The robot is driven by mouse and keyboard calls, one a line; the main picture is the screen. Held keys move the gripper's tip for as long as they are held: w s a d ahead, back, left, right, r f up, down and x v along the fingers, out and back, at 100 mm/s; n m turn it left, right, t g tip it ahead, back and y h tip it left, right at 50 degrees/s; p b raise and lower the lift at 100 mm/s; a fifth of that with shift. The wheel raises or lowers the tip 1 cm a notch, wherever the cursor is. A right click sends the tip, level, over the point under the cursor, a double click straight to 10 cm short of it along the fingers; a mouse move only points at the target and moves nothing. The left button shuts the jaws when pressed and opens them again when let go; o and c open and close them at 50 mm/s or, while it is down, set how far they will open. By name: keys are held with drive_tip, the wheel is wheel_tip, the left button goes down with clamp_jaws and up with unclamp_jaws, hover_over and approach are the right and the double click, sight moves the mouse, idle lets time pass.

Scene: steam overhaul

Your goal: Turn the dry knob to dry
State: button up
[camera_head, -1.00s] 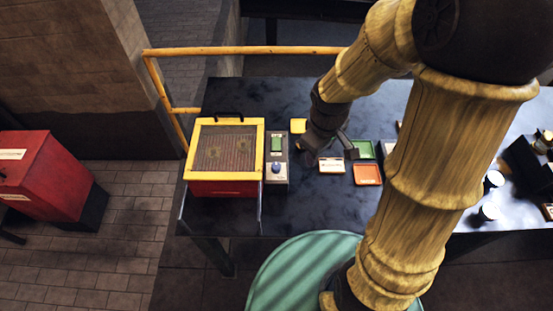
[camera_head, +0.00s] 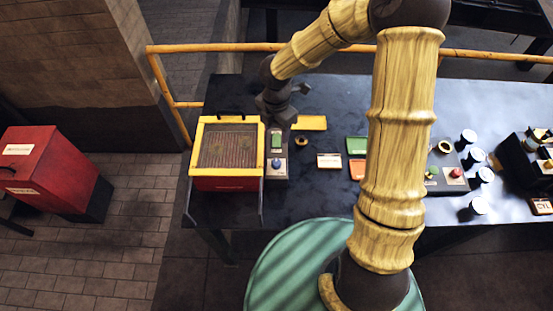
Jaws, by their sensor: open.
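A grey control panel (camera_head: 277,175) stands at the right side of a yellow-framed red box (camera_head: 227,184). A blue knob (camera_head: 276,165), which I take to be the dry knob, sits on the lower part of this panel. A green rectangle (camera_head: 277,139) sits above the knob. Which way the knob points is too small to tell. My gripper (camera_head: 284,122) is open, over the far end of the panel, just beyond the green rectangle. It appears apart from the knob. The fingertips are dark and hard to make out.
A yellow tray (camera_head: 312,122), a dark ring (camera_head: 301,141), a white card (camera_head: 329,160) and a green tray (camera_head: 356,145) lie to the right on the dark table. A yellow rail (camera_head: 200,48) runs behind. My arm hides part of the table.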

sight(276, 162)
wheel_tip(276, 162, down, 17)
drive_tip(key=shift+f+p, duration=0.1)
drive_tip(key=shift+p, duration=1.1)
drive_tip(key=c, duration=1)
drive_tip(key=shift+o, duration=0.2)
